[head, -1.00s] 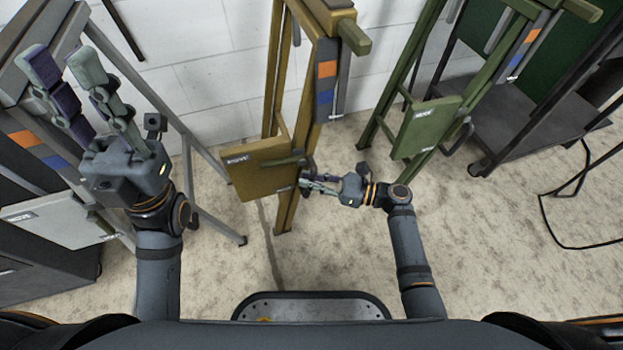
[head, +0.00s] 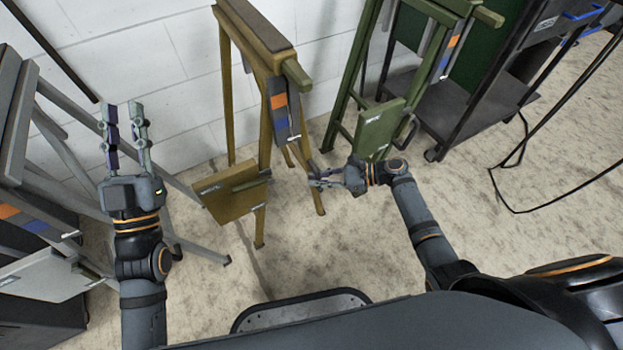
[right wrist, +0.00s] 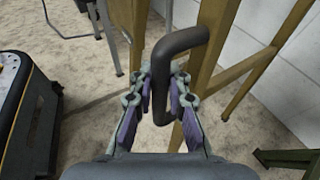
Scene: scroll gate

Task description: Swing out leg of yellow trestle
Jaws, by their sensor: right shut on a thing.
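The yellow trestle (head: 264,110) stands upright against the wall, left of centre in the head view, with an olive-yellow panel (head: 232,195) low on it. One leg (head: 308,172) stands out to the right, apart from the panel. My right gripper (head: 314,181) is at that leg. In the right wrist view my right gripper (right wrist: 160,95) is shut on a dark bent handle (right wrist: 180,45), beside a yellow leg (right wrist: 213,40). My left gripper (head: 124,110) is open and empty, raised left of the trestle.
A green trestle (head: 378,125) stands to the right, close to my right gripper. A grey trestle (head: 20,120) stands at the left. A dark cart (head: 460,110) is at the back right, with a black cable (head: 500,195) on the floor. The floor (head: 370,240) in front is clear.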

